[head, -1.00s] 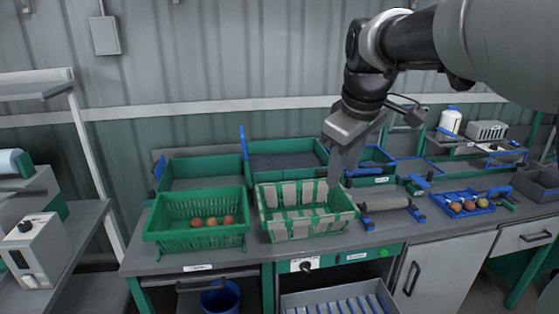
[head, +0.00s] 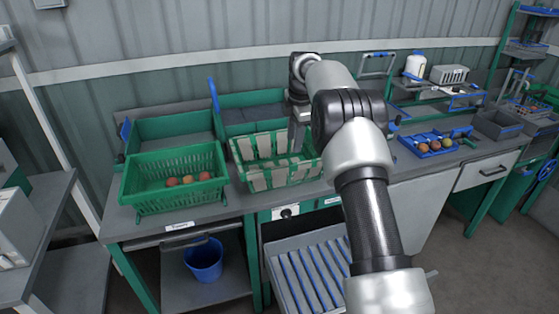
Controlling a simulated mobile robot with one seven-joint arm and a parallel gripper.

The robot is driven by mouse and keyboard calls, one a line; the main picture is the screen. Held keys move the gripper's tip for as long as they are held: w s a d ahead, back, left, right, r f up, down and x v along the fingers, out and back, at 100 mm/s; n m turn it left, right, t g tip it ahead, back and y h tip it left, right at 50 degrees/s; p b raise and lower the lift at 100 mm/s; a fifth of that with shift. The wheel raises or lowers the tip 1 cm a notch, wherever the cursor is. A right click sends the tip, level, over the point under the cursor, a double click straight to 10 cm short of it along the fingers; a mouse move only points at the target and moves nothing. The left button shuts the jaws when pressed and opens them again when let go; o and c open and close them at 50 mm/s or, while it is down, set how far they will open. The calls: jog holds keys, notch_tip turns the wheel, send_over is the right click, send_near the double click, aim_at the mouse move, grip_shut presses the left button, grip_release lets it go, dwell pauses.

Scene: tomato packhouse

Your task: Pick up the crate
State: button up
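My gripper (head: 297,138) points down at the far right part of the panelled crate. It is small and partly hidden by my arm, so I cannot tell whether its fingers are open or touch the crate. The panelled crate's right end is close to my arm and partly covered.
Two green trays stand behind the crates, the left one (head: 172,127) in clear view. A blue tray with fruit (head: 437,142) lies farther right. A blue bucket (head: 204,259) is under the bench, and a roller rack (head: 303,275) sits below the front edge.

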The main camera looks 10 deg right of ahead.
aim_at(290, 165)
jog(key=p+x, duration=0.1)
jog(key=x, duration=1.1)
jog(key=shift+a+f+p, duration=0.15)
jog(key=shift+f+p, duration=0.1)
jog(key=shift+p, duration=0.05)
jog(key=shift+s, duration=0.1)
jog(key=shift+c, duration=0.4)
grip_shut()
jog(key=shift+r, duration=0.1)
